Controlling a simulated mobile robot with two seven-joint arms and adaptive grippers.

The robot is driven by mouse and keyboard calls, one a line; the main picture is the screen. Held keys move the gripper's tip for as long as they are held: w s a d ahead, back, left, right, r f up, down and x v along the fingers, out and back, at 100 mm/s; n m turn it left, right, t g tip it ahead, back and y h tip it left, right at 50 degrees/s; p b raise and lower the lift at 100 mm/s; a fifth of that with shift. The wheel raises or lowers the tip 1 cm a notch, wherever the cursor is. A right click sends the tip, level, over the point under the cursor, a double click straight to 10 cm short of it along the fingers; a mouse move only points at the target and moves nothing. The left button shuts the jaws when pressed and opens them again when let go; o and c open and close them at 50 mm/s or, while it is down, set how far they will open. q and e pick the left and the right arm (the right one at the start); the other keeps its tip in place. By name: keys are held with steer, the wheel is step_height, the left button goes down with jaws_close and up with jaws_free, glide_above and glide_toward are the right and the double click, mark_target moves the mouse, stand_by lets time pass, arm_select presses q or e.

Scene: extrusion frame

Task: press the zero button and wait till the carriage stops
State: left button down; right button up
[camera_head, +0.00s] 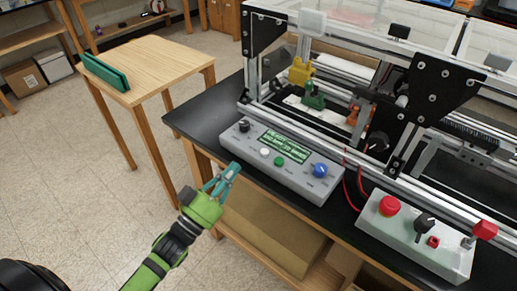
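A grey control panel (290,182) lies at the front of the black bench. It carries a black knob (244,126), a white button (264,152), a green button (279,161), a blue knob (320,170) and a lit green display (283,146). The labels are too small to read, so I cannot tell which is the zero button. Behind it, yellow (300,73) and green (313,97) parts sit in the metal frame; I cannot tell which part is the carriage. My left gripper (233,167) is left of the panel, apart from the buttons. My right gripper is not in view.
A second grey box (420,243) with a red mushroom button (389,205) stands at the right front, with red wires beside it. A wooden table (155,62) with a green object (106,72) stands at the left. A cardboard box (265,225) sits below the bench.

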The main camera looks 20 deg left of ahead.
arm_select(q)
step_height(320, 180, up, 4)
steer(key=p, duration=0.3)
glide_above(257, 158)
steer(key=shift+f, duration=0.2)
step_height(257, 158, down, 3)
steer(key=shift+s+f, duration=0.1)
steer(key=shift+f, duration=0.65)
